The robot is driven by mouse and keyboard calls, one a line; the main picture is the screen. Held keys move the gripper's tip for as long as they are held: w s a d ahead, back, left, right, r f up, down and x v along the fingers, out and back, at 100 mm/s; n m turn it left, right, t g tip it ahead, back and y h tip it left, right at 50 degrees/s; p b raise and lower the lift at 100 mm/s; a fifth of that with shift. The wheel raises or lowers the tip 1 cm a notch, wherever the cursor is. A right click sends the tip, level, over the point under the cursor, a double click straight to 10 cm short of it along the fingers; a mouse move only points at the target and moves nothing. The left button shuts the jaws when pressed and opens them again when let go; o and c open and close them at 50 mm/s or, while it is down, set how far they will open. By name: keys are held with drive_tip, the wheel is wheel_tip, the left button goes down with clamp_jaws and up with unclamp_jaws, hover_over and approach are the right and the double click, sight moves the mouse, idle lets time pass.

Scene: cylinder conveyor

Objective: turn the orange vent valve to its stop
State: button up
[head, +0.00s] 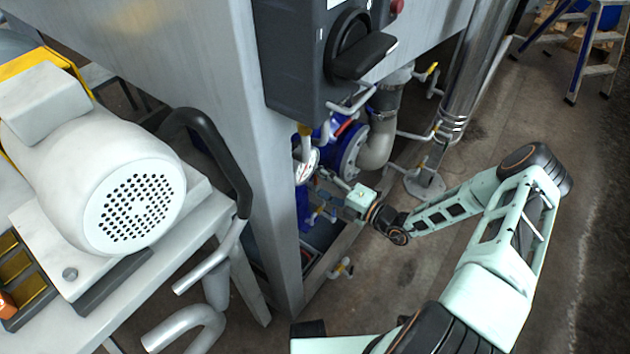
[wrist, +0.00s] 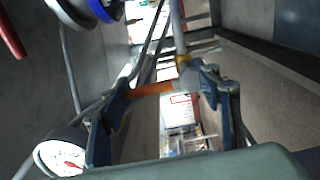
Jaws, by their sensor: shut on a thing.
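The orange vent valve handle (wrist: 152,88) shows in the wrist view as a short orange bar lying across, between the tips of my gripper (wrist: 160,84). The fingers are shut on it, one tip at each end of the bar. A thin pipe with a yellow band rises just behind its right end. In the head view my gripper (head: 332,182) reaches in among the pipes under the grey machine. The orange handle cannot be made out there, and the valve body is mostly hidden.
A round pressure gauge (wrist: 62,155) sits close to the left finger in the wrist view. A blue flanged pump (head: 347,150) and a steel pipe elbow (head: 381,142) are behind my gripper. The machine's grey leg (head: 273,190) stands to the left. Open floor lies right.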

idle(0.6)
drive_tip(key=o, duration=1.7)
drive_tip(key=shift+d, duration=0.1)
drive_tip(key=v, duration=1.2)
